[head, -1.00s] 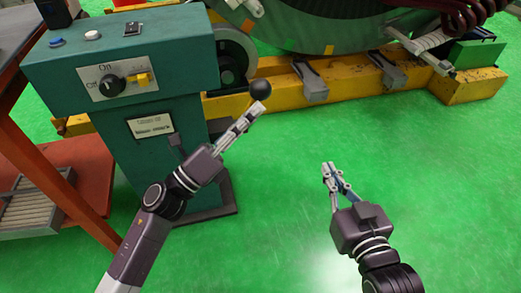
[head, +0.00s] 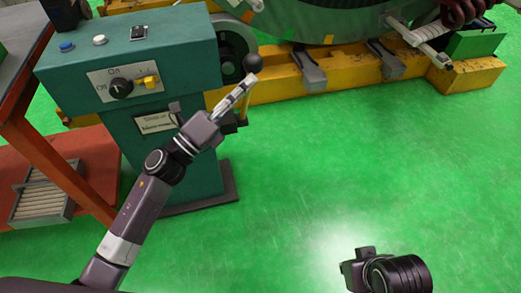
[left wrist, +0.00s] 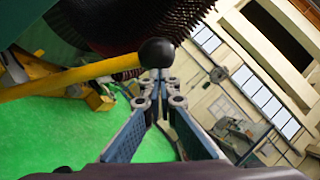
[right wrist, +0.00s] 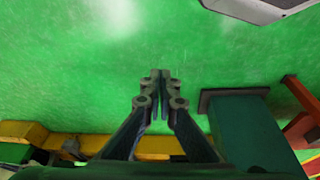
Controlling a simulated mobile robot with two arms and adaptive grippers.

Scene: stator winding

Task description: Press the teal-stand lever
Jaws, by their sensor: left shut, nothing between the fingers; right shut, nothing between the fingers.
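The teal stand (head: 175,60) is at the left of the head view, with a switch panel on its front. Its lever ends in a black ball (head: 252,62) to the right of the stand. In the left wrist view the yellow lever rod (left wrist: 75,76) runs in from the left to the black ball (left wrist: 156,52). My left gripper (head: 250,80) is shut and empty, with its fingertips close beside the ball; I cannot tell whether they touch. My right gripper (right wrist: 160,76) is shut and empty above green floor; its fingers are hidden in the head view.
A yellow beam (head: 345,66) with grey brackets lies behind the stand, under a large round green machine (head: 330,18). An orange-framed table (head: 40,150) and a grey crate (head: 42,200) are at the left. The green floor (head: 370,160) is open at the centre and right.

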